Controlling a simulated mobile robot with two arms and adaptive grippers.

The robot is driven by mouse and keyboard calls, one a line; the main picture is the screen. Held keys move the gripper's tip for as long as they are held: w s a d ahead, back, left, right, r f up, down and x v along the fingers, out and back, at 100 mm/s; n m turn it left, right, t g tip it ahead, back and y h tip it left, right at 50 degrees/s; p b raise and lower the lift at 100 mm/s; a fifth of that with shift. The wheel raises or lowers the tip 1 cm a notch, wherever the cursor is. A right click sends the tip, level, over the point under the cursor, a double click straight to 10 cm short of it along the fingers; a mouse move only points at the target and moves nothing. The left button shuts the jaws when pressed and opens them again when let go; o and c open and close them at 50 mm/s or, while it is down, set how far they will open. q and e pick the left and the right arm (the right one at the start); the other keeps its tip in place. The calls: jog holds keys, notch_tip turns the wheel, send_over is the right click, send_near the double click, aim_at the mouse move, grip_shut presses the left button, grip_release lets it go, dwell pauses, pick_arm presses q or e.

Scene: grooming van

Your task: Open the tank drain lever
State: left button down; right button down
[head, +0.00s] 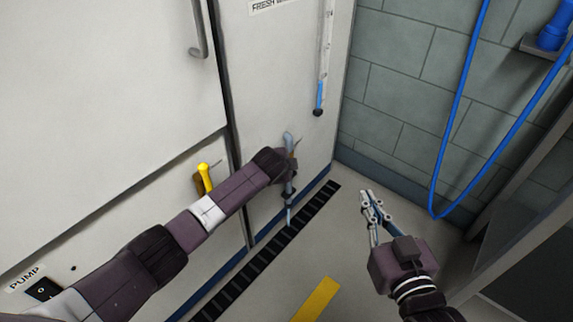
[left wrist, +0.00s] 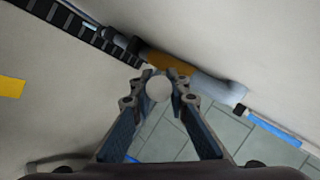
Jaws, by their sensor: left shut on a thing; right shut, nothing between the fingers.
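My left gripper (head: 289,178) is low at the white tank panel, its fingers partly hidden by its own wrist. In the left wrist view the left gripper (left wrist: 158,92) is shut on a pale round knob (left wrist: 158,88), seen end-on, which appears to be the end of the drain lever. Behind the knob lies a grey pipe with an orange-yellow section (left wrist: 168,65). The lever's shaft and its angle are hidden. My right gripper (head: 371,205) is shut and empty, above the floor and apart from the panel.
A yellow handle (head: 205,178) sits on the cabinet left of my left gripper. A blue-tipped sight tube (head: 319,97) hangs on the tank panel. A blue hose (head: 446,150) loops along the tiled wall. A black floor grate (head: 262,257) runs below the panel.

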dwell(0.5)
pick_arm(q)
jog(key=c, duration=2)
grip_release()
jog(key=shift+o, duration=0.2)
jog(key=shift+s+r, duration=0.1)
jog(key=v, duration=1.1)
jog(key=shift+s+r, duration=0.25)
jog(key=shift+s, duration=0.05)
jog(key=shift+a, duration=0.1)
